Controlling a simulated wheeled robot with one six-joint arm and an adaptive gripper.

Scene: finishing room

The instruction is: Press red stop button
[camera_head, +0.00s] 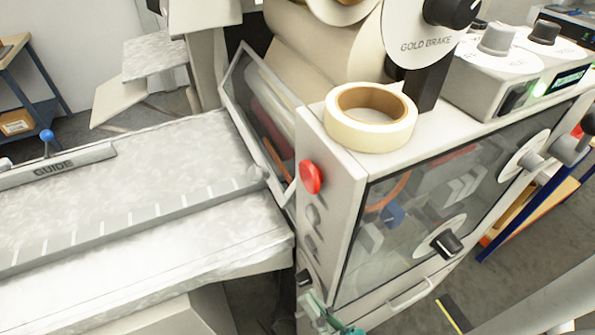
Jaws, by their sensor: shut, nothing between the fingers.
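The red stop button (311,177) is a round, domed red cap on the narrow, light grey end face of the machine housing (335,205). It sticks out to the left of the clear front window, and nothing covers it. Several small grey knobs or buttons sit in a column below it. I cannot make out my gripper in this view, and nothing is seen touching the button.
A tape roll (371,117) lies on the housing top. A hinged clear guard (262,110) stands just left of the button. A grey feed table (120,180) fills the left. A black knob (446,243) juts from the front window. A teal item (318,314) sits low in front.

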